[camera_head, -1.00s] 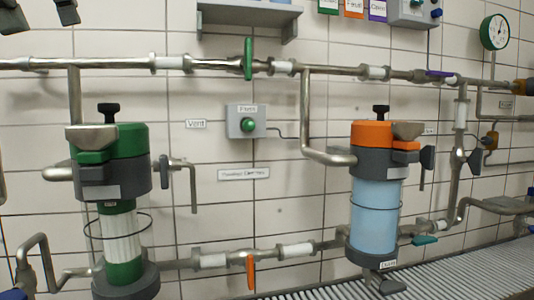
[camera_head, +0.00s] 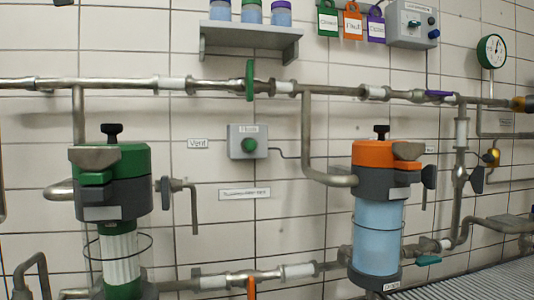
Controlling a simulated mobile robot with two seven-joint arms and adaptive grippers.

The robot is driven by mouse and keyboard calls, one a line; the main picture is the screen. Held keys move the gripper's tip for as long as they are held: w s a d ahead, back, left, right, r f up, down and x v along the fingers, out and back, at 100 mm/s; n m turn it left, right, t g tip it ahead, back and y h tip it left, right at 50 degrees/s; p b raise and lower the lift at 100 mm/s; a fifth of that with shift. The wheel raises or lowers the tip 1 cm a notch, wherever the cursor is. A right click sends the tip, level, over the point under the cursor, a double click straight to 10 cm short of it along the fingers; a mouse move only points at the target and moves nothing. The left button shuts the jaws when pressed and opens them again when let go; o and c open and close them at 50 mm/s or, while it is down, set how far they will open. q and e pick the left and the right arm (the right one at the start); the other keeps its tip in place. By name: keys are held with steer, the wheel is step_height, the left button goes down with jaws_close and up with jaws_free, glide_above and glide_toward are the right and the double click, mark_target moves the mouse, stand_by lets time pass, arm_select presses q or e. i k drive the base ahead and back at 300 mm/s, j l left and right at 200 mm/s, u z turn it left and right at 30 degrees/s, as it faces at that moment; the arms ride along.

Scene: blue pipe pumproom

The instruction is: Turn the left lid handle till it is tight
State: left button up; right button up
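The left filter housing has a green lid (camera_head: 125,160) on a dark grey collar (camera_head: 112,200). A grey-beige lid handle (camera_head: 94,157) sticks out at the lid's front left. A black knob (camera_head: 111,131) stands on top. A clear bowl with a white pleated filter (camera_head: 119,258) hangs below, cut off by the bottom edge. At the top left edge a small dark tip (camera_head: 62,3) shows, apparently of my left gripper; the rest is out of view, so its opening cannot be told. It is well above the handle, not touching it. My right gripper is not in view.
The right housing has an orange lid (camera_head: 385,152) and a blue bowl (camera_head: 377,235). A pipe with a green valve handle (camera_head: 250,80) runs above both. A grey button box (camera_head: 248,142) and a shelf (camera_head: 248,38) are on the wall. A vent valve (camera_head: 176,186) sits right of the left housing.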

mark_target(89, 159)
steer(key=k+l, duration=0.75)
steer(key=k, duration=0.1)
